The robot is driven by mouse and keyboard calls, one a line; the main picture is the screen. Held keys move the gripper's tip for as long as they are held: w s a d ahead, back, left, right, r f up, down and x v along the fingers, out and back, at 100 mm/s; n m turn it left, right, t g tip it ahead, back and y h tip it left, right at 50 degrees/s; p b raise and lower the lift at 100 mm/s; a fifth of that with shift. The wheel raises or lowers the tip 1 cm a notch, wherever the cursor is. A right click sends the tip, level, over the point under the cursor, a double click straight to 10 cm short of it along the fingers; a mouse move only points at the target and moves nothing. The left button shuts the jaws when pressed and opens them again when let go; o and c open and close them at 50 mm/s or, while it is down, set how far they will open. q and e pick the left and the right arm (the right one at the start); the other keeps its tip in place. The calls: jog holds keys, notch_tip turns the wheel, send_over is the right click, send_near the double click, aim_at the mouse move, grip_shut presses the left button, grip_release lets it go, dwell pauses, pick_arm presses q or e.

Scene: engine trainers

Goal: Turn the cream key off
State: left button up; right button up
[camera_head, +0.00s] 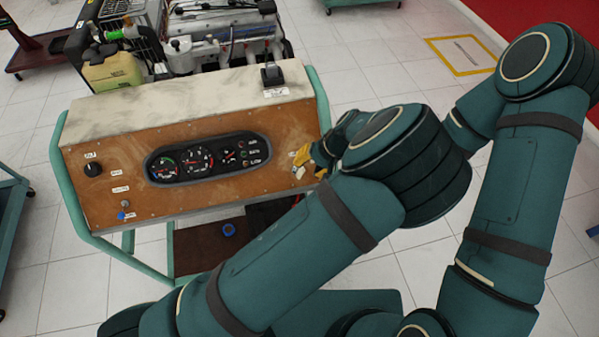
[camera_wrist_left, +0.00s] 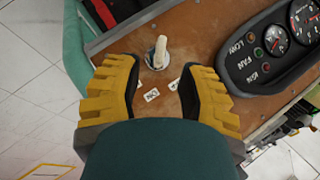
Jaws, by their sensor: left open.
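The cream key (camera_wrist_left: 161,50) sits in a round metal switch on the brown instrument panel (camera_wrist_left: 195,28). In the left wrist view it stands upright in the picture, just beyond and between my left fingertips. Small white labels lie near it; one seems to read ON. My left gripper (camera_wrist_left: 162,68) is open, with a yellow ribbed finger on each side of the key and a gap to both. In the head view my left gripper (camera_head: 311,161) is at the panel's right end, and its fingers mostly hide the key. My right gripper is not in view.
A gauge cluster (camera_head: 207,159) with warning lamps is left of my gripper. A knob (camera_head: 93,169) and a blue-tipped toggle (camera_head: 123,214) are at the panel's left. A black lever (camera_head: 271,75) stands on top. The green frame tube (camera_head: 319,100) runs close beside my gripper.

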aim_at(304, 170)
pick_arm(q)
jog(key=x, duration=0.6)
jog(key=shift+f, duration=0.1)
grip_shut()
